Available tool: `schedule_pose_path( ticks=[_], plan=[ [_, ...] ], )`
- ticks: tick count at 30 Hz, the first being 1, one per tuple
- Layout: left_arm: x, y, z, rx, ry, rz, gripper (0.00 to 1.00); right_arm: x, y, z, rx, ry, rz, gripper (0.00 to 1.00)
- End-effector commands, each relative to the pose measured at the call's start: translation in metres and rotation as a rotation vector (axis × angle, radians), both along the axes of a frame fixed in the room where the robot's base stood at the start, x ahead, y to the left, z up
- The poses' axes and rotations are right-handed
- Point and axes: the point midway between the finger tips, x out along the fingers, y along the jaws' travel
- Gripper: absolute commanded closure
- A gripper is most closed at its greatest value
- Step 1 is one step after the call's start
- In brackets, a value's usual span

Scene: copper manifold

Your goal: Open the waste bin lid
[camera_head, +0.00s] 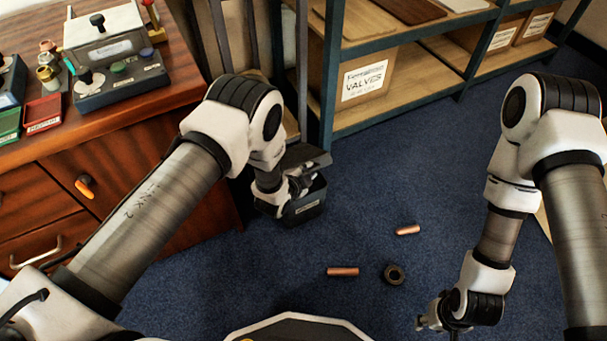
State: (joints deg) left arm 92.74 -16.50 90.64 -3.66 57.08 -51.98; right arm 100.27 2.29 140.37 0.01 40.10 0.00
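The waste bin (306,208) is a small dark box with a pale label, standing on the blue carpet between the wooden cabinet and the shelf rack. Its dark lid (312,156) shows at the back of the bin, above the body. My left gripper (303,184) is at the bin, in front of the lid, and hides part of the bin's top. Its fingers are dark against the dark bin, so I cannot tell whether they touch the lid or how far the lid is raised. My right gripper (432,318) hangs low over the carpet at lower right, away from the bin; its fingers are small and unclear.
Two copper pipe pieces (408,230) (342,271) and a dark ring (394,274) lie on the carpet. The shelf rack (329,95) holds a VALVES box (378,75). The wooden cabinet (130,155) stands left of the bin. Carpet right of the bin is mostly clear.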

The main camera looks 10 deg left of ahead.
Motion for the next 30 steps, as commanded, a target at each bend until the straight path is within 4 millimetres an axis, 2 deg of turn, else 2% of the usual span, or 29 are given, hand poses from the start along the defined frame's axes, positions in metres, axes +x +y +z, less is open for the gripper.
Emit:
schedule_pose_path(
  ticks=[5, 12, 15, 24, 25, 27, 30],
  plan=[
    [-0.026, 0.009, 0.017, 0.002, 0.003, -0.001, 0.77, 0.0, 0.0, 0.0, 0.0, 0.0, 0.0, 0.6],
    [-0.075, 0.027, 0.048, 0.001, 0.003, 0.0, 0.77, 0.0, 0.0, 0.0, 0.0, 0.0, 0.0, 0.6],
    [-0.088, 0.031, 0.056, 0.001, 0.002, 0.001, 0.77, 0.0, 0.0, 0.0, 0.0, 0.0, 0.0, 0.6],
    [-0.094, 0.033, 0.06, 0.0, 0.0, 0.0, 0.77, 0.0, 0.0, 0.0, 0.0, 0.0, 0.0, 0.6],
    [-0.094, 0.033, 0.06, 0.0, 0.0, 0.0, 0.81, 0.0, 0.0, 0.0, 0.0, 0.0, 0.0, 0.6],
    [-0.094, 0.033, 0.06, 0.011, -0.004, -0.007, 1.0, 0.0, 0.0, 0.0, 0.0, 0.0, 0.0, 0.6],
    [-0.092, 0.032, 0.063, 0.099, -0.056, -0.07, 1.0, 0.0, 0.0, 0.0, 0.0, 0.0, 0.0, 0.6]
  ],
)
